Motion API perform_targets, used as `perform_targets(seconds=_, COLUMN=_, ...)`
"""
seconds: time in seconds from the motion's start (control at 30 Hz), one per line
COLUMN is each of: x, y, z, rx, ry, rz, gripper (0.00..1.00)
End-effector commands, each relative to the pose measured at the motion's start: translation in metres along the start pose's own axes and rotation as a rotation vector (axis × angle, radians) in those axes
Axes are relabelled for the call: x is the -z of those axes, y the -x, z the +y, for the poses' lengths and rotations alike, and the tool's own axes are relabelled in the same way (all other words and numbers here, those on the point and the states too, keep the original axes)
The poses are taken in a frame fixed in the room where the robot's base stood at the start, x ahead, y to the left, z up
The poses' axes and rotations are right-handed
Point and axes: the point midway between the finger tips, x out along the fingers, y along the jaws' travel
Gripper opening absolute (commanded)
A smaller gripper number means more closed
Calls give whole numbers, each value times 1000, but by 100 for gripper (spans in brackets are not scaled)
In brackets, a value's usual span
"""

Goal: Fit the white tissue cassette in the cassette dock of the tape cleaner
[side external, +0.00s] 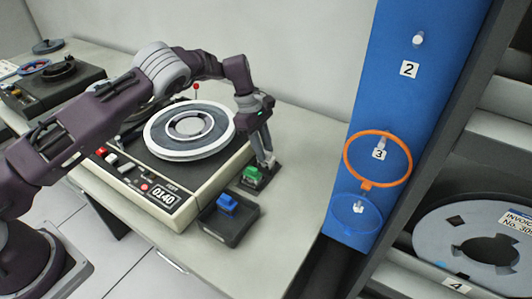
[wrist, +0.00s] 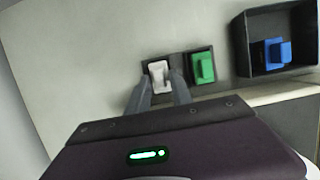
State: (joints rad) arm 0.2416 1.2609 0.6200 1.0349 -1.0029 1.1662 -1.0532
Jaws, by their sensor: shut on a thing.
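My gripper (side external: 267,158) is shut on the white tissue cassette (wrist: 158,71), which sits between the fingertips (wrist: 159,84) in the wrist view. The cassette is at the left part of a small dark base (wrist: 180,66), which looks like the tape cleaner (side external: 263,184). I cannot tell whether it is fully seated or just above the base. A green block (wrist: 203,67) stands on the base's right part, and it also shows in the side view (side external: 252,174). In the side view the fingers mostly hide the white cassette.
A dark open tray (side external: 226,227) holding a blue block (side external: 227,203) stands near the table's front edge. A tape deck with a large reel (side external: 189,130) is left of my gripper. A blue pegboard (side external: 385,95) with an orange ring stands right. Table behind the base is clear.

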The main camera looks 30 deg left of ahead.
Motion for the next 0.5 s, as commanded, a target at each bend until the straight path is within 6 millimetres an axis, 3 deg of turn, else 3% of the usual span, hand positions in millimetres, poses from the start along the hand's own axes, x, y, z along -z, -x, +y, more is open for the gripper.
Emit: perform_targets(seconds=0.5, x=-10, y=33, z=0, rx=-1, ry=-1, rz=-1, gripper=0)
